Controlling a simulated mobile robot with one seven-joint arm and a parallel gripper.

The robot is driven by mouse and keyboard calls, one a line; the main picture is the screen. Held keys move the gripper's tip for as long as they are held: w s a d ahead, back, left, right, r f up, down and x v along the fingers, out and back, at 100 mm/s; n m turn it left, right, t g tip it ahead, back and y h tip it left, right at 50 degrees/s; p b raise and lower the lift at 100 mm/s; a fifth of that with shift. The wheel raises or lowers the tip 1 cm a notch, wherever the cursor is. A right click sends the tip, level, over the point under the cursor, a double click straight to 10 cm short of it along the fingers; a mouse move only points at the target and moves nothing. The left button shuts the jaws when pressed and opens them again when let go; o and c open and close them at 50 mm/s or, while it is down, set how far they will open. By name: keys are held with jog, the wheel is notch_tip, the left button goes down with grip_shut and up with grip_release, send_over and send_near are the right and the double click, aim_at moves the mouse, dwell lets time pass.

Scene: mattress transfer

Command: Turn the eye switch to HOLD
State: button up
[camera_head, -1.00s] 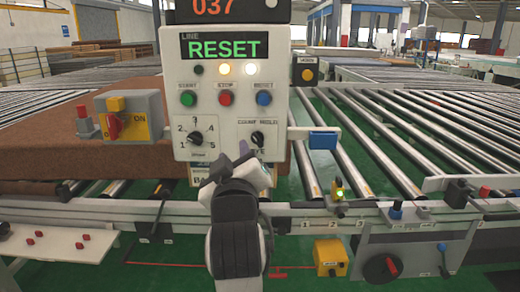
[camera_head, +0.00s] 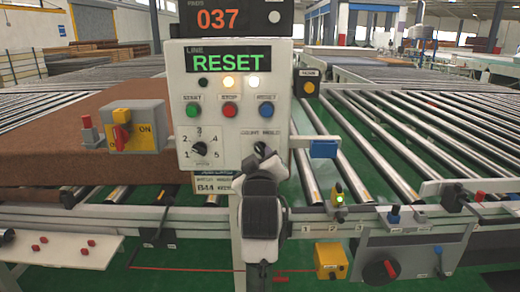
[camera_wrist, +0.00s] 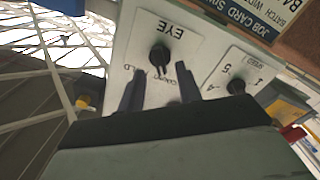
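The eye switch is a black knob (camera_wrist: 160,55) on a white plate marked EYE, upside down in the wrist view. Its pointer runs down the picture toward the partly covered COUNT and HOLD lettering; I cannot tell which word it marks. In the head view the knob (camera_head: 261,149) is at the lower right of the white control panel (camera_head: 222,116). My gripper (camera_wrist: 158,92) is open, its two dark fingers apart on either side of the knob's line. The fingertips look just short of the knob, and nothing is between them. In the head view my arm hides part of the panel's lower edge.
The speed dial (camera_head: 199,149) is left of the eye switch. Start, stop and reset buttons (camera_head: 229,109) are above, under a RESET display (camera_head: 228,61). A blue-ended lever (camera_head: 323,149) sticks out right. A brown mattress (camera_head: 60,125) and an ON switch box (camera_head: 135,132) are left.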

aim_at(260, 152)
jog(key=shift+w, duration=1.8)
grip_shut()
